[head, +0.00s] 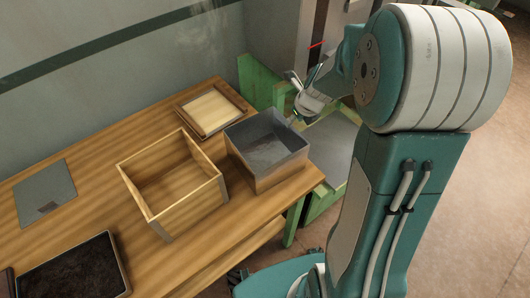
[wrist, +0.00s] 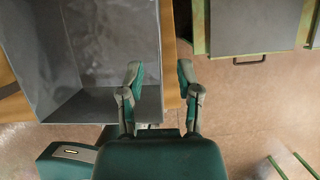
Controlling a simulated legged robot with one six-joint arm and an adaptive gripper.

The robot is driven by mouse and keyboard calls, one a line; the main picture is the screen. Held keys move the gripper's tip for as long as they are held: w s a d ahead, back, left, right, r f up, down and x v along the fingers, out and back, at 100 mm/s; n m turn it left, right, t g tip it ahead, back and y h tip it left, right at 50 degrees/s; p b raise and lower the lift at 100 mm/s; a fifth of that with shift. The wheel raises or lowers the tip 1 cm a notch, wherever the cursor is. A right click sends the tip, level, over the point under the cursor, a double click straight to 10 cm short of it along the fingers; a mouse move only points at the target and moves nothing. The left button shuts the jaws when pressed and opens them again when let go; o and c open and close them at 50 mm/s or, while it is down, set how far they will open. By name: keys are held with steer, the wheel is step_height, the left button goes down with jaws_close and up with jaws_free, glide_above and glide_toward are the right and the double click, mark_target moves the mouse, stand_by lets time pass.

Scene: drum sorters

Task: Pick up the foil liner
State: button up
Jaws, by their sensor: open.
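The foil liner (head: 266,172) appears to be the shiny grey open-topped box on the right part of the wooden table. It looks empty. In the wrist view the foil liner (wrist: 105,103) fills the left side, with its inner floor and walls showing. My gripper (head: 295,102) is by the liner's far right edge. In the wrist view my gripper (wrist: 158,72) is open, with one finger over the inside of the liner and the other past its right wall. Nothing is held between the fingers. I cannot tell the exact height of the fingers above the rim.
An open wooden crate (head: 160,216) stands just left of the liner. A shallow wooden frame (head: 238,104) lies behind them. A flat grey sheet (head: 45,190) and a dark tray (head: 122,262) are at the left. A green-framed stand (head: 335,150) is right of the table.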

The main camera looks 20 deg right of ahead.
steer(key=shift+x, duration=3.05)
steer(key=shift+w+f, duration=0.1)
jaws_close()
